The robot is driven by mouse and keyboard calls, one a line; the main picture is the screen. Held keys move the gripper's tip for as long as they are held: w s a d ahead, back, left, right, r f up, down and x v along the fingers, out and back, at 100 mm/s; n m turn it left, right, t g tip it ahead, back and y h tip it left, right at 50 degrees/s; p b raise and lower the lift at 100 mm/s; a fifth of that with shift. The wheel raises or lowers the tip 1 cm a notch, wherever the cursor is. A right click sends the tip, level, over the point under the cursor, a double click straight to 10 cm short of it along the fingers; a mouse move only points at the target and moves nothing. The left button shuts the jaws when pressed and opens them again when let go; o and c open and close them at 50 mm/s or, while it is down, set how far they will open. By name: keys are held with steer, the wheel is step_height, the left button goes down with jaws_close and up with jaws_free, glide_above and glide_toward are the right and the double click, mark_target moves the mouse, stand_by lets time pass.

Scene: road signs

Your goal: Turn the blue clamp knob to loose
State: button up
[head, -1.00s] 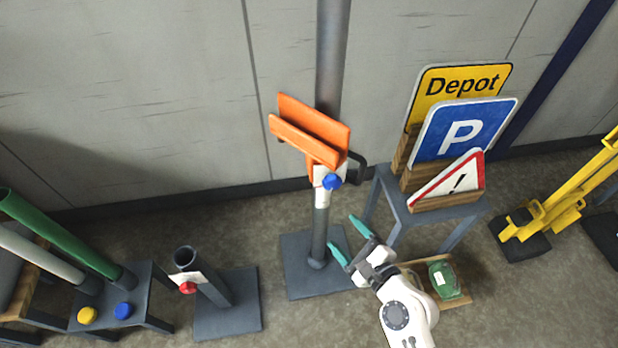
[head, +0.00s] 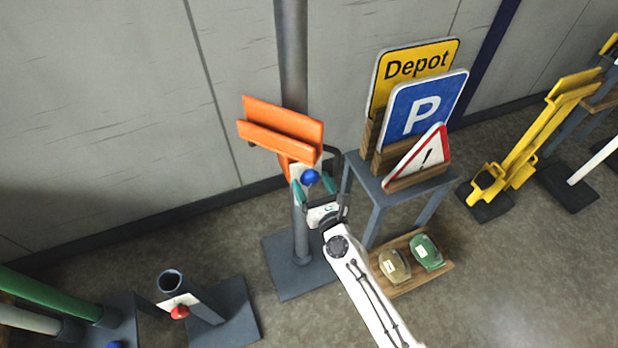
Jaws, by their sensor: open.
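The blue clamp knob (head: 309,177) sits on the white clamp plate of the grey post (head: 300,228), just below the orange holder (head: 281,130). My gripper (head: 313,192) is open, with its green fingertips on either side of the knob's lower part in the picture. The left fingertip overlaps the white plate and the right one is just right of the knob. I cannot tell whether either finger touches the knob.
A grey stand right of the post holds the Depot (head: 417,64), P (head: 424,112) and warning (head: 422,160) signs. A wooden tray (head: 405,287) with two bags is below. A socket with a red knob (head: 180,312) stands at lower left.

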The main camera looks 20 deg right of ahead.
steer(key=shift+w, duration=1.2)
steer(key=shift+c, duration=0.2)
steer(key=c, duration=0.9)
